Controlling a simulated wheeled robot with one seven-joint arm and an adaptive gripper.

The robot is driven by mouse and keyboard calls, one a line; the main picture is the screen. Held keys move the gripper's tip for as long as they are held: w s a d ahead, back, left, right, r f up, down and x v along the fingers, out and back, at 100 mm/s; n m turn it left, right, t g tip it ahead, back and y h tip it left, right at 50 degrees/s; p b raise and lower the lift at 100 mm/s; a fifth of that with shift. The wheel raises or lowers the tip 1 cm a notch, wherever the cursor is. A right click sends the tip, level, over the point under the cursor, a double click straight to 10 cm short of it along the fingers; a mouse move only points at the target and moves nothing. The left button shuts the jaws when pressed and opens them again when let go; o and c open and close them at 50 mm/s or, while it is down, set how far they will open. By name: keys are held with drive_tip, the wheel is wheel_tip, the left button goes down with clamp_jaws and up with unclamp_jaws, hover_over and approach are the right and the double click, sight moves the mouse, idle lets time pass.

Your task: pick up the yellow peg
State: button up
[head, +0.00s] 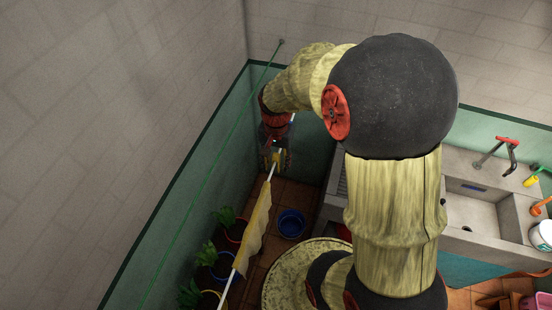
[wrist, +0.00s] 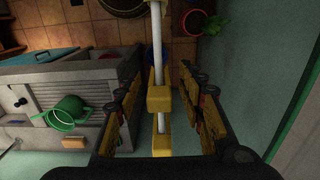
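A yellow peg (wrist: 158,99) shows as a small block on a white rod (wrist: 158,60) in the wrist view. A second yellow block (wrist: 162,145) lies on the same rod closer to the camera. I cannot tell whether both belong to one peg. My gripper (wrist: 160,104) is open, with one finger on each side of the rod and visible gaps to the yellow blocks. In the head view my gripper (head: 275,158) is at the upper end of the white rod (head: 230,287), with yellow between its fingers. The fingers partly hide it there.
A pale yellow cloth (head: 255,228) hangs on the rod. Potted plants (head: 228,232) stand along the green left wall, with a blue bucket (head: 291,223) on the tiled floor. A sink counter (head: 480,205) is at right. A green watering can (wrist: 68,113) sits on the counter.

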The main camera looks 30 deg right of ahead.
drive_tip(key=shift+f, duration=0.25)
drive_tip(key=shift+c, duration=0.9)
drive_tip(key=c, duration=0.7)
drive_tip(key=shift+c, duration=0.2)
